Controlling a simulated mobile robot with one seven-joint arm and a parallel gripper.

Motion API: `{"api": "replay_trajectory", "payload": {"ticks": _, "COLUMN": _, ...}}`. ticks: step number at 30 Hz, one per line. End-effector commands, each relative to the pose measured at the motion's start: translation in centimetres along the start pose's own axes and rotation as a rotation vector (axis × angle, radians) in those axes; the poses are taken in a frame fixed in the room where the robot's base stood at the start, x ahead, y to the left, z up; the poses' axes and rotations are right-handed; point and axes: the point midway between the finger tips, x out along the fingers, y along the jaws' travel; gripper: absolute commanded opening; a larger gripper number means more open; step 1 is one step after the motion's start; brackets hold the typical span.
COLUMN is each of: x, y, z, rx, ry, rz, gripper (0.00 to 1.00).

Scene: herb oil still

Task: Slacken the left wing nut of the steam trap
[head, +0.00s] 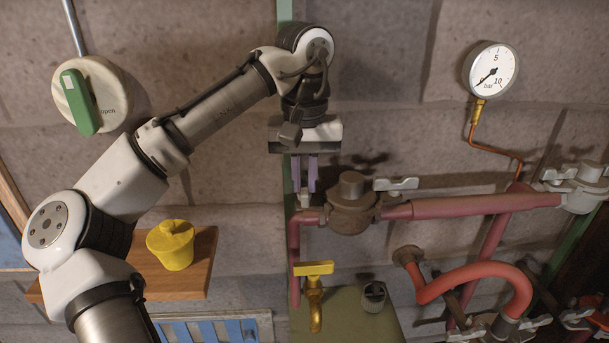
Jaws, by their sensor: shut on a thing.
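The steam trap (350,214) is a dull brown metal body with a round cap, set in a dark red pipe. Its right wing nut (396,184) shows pale grey and clear of my gripper. My gripper (304,186) points down at the left side of the trap. Its two purple fingers are shut on the left wing nut (304,202). Most of that nut is hidden between the fingers, so I cannot tell how far it is turned.
A pressure gauge (491,70) hangs at upper right. A brass tap with a yellow handle (314,268) is below the trap. A yellow lidded pot (171,245) stands on a wooden shelf (206,262). A green-handled switch (78,102) is at upper left. Red pipes crowd the right.

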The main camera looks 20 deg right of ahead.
Motion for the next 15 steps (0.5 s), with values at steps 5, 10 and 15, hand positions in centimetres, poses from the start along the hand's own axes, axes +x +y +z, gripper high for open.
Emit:
{"api": "replay_trajectory", "payload": {"ticks": 5, "x": -0.01, "y": 0.0, "z": -0.02, "rx": -0.071, "ry": 0.001, "rz": 0.0, "gripper": 0.0}}
{"api": "replay_trajectory", "payload": {"ticks": 10, "x": -0.01, "y": 0.0, "z": -0.02, "rx": -0.105, "ry": 0.001, "rz": 0.0, "gripper": 0.0}}
{"api": "replay_trajectory", "payload": {"ticks": 15, "x": -0.01, "y": 0.0, "z": -0.02, "rx": -0.117, "ry": 0.001, "rz": 0.0, "gripper": 0.0}}
